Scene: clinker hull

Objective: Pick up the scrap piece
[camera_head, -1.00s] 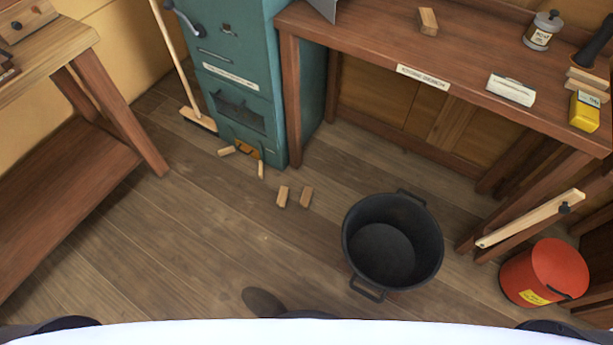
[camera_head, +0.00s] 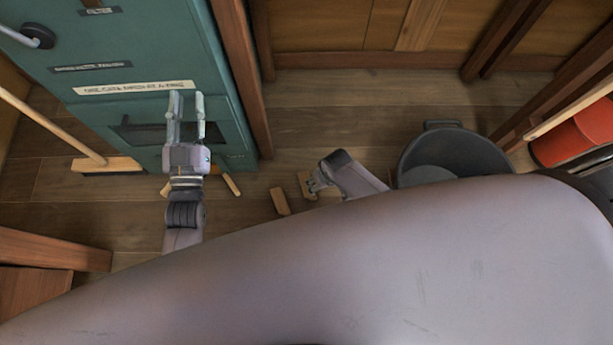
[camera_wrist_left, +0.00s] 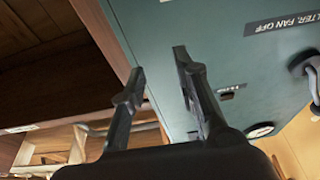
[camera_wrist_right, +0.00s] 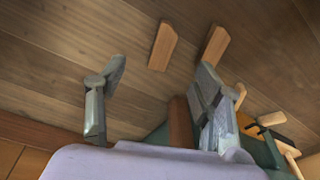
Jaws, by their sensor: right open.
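Several small wooden scrap pieces lie on the floor. Another scrap (camera_head: 232,185) lies near the cabinet base. My left gripper (camera_head: 187,97) is open and empty in front of the teal cabinet; its spread fingers (camera_wrist_left: 158,62) also show in the left wrist view.
The teal cabinet (camera_head: 115,60) stands at the left, with a broom (camera_head: 105,164) beside it. A dark bucket (camera_head: 455,143) stands right of my right gripper. A red bucket (camera_head: 570,137) is at the far right. Open floor (camera_head: 345,110) lies behind the scraps. My own arm covers the foreground.

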